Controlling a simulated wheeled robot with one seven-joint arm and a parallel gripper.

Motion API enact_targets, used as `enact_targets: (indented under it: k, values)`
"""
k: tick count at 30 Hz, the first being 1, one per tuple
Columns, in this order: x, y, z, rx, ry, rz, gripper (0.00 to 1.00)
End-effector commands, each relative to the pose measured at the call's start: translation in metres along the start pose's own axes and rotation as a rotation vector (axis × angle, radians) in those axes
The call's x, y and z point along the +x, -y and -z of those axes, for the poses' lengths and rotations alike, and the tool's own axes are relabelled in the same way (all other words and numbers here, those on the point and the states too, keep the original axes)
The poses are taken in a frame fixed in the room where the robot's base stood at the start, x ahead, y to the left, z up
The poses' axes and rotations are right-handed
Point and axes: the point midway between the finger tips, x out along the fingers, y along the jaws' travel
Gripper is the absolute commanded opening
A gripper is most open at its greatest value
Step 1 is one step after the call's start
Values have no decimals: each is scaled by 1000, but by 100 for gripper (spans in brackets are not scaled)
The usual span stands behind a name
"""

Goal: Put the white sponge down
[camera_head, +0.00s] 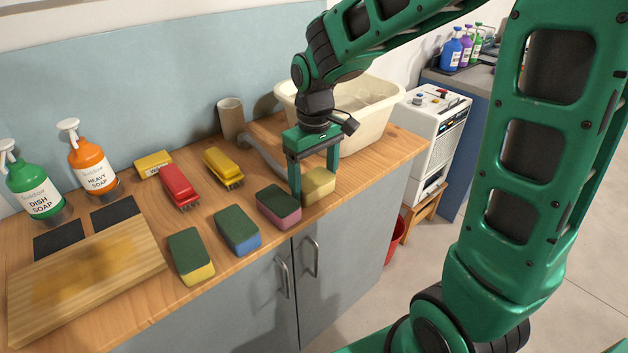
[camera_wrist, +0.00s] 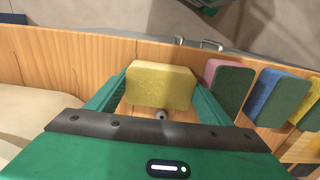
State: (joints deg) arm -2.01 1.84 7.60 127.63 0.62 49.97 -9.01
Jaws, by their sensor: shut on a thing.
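My gripper (camera_head: 313,182) points down near the front edge of the wooden counter and is shut on a pale yellow sponge (camera_head: 319,188). No pure white sponge shows; this pale one is the nearest match. In the wrist view the sponge (camera_wrist: 160,86) sits between my two green fingers. It is at or very close to the counter top; I cannot tell whether it touches. A pink and green sponge (camera_head: 279,208) is just left of it, then a blue and green one (camera_head: 238,231) and a yellow and green one (camera_head: 190,257), in a row.
A cream basin (camera_head: 368,128) stands behind my gripper. A red brush (camera_head: 178,186), yellow brush (camera_head: 222,167), cardboard tube (camera_head: 231,119), soap bottles (camera_head: 93,170) and cutting board (camera_head: 84,273) occupy the left and back. The counter's front edge (camera_head: 345,190) is close to the sponge.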

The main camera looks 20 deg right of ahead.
Motion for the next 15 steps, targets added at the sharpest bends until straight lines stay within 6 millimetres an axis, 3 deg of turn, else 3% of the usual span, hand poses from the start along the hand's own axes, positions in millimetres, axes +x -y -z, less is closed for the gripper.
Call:
enact_targets:
  k: [2,3,4,15]
  values:
    - [2,0,0,0,1,0,52]
    - [2,0,0,0,1,0,76]
    - [2,0,0,0,0,0,81]
    - [-2,-1,0,1,-1,0,81]
